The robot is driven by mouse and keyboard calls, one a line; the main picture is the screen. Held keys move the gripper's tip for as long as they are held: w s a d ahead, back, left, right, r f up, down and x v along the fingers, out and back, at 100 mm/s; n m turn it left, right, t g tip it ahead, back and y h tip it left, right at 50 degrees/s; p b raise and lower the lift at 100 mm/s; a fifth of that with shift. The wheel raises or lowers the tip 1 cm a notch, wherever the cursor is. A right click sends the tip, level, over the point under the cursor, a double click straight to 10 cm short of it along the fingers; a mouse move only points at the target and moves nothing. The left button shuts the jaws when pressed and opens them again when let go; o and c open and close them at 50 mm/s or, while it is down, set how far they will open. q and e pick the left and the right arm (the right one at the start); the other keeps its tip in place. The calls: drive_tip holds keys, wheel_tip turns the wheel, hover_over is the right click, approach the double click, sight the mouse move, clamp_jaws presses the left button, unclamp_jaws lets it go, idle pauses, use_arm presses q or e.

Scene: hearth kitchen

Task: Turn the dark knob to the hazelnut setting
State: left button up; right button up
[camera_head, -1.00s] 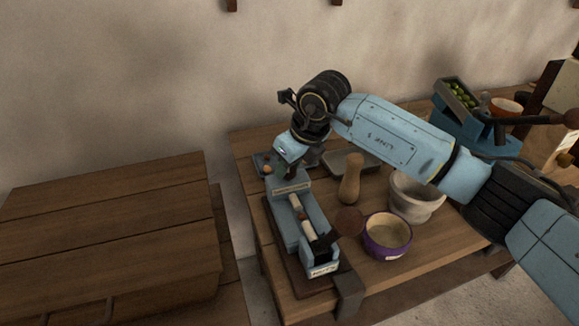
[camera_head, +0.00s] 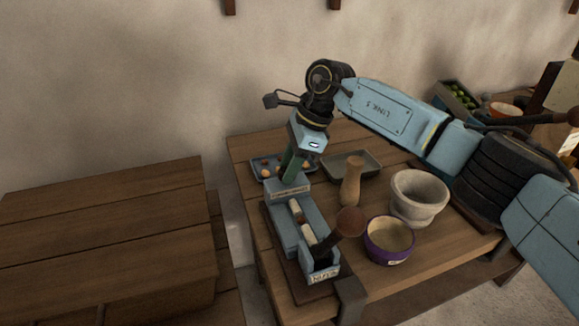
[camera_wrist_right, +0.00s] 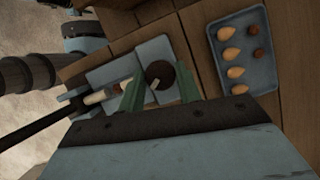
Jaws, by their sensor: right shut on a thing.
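The dark round knob (camera_wrist_right: 160,74), with a pale pointer mark, sits on the blue-grey machine (camera_head: 287,231) on the table. My right gripper (camera_wrist_right: 160,92) is shut on the knob, its two green fingers on either side of it. In the head view the right gripper (camera_head: 293,166) comes down onto the back end of the machine and hides the knob. The setting labels around the knob are not readable. My left gripper is not in view.
A tray (camera_wrist_right: 249,92) of nuts lies beside the machine. A grey tray (camera_head: 370,165), a wooden pestle (camera_head: 351,182), a stone mortar (camera_head: 417,199) and a purple bowl (camera_head: 389,241) stand to the right. The machine's dark-ended handle (camera_head: 349,222) sticks up at the front.

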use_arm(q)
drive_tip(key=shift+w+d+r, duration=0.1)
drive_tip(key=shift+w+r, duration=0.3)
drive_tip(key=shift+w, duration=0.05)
use_arm(e)
drive_tip(key=shift+n+g, duration=0.4)
drive_tip(key=shift+n, duration=0.6)
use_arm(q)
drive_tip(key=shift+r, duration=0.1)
use_arm(e)
drive_tip(key=o, duration=1)
drive_tip(key=shift+r, duration=0.1)
drive_tip(key=shift+w+d+r, duration=0.15)
drive_tip(key=shift+d+r, duration=0.05)
drive_tip(key=shift+r, duration=0.15)
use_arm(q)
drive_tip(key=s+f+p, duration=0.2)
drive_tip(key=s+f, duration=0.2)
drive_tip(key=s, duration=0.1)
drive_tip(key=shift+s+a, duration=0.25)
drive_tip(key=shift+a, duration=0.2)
use_arm(e)
drive_tip(key=v, duration=1.2)
drive_tip(key=shift+r, duration=0.25)
drive_tip(key=shift+a, duration=0.15)
